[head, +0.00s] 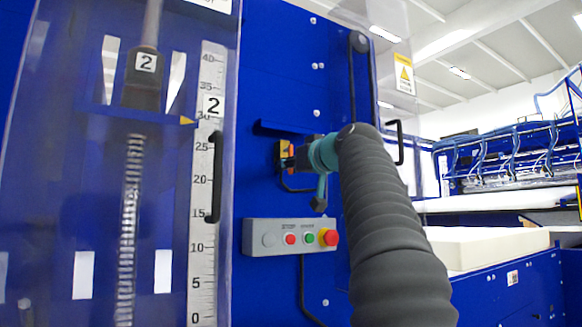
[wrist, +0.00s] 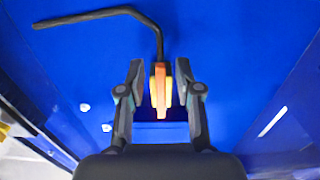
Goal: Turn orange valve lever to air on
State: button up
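The orange valve lever (head: 291,155) is on the blue machine panel, partly hidden by my gripper (head: 296,163) in the head view. In the wrist view the lever (wrist: 160,90) shows as an upright orange and yellow bar. My gripper (wrist: 159,82) is open, with one finger on each side of the lever. A gap shows between the left finger and the lever. The right finger is very close to it; I cannot tell whether it touches. The valve body is mostly hidden.
A grey button box (head: 291,238) with red and green buttons sits below the lever. A clear guard with a black handle (head: 215,177) and a ruler (head: 204,190) stand to the left. A dark bent hose (wrist: 105,15) runs above the lever in the wrist view. White foam (head: 490,246) lies at right.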

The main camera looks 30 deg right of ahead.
jog(key=shift+s, duration=0.1)
jog(key=s, duration=1.1)
jog(key=shift+s+d, duration=0.2)
jog(key=shift+s, duration=0.2)
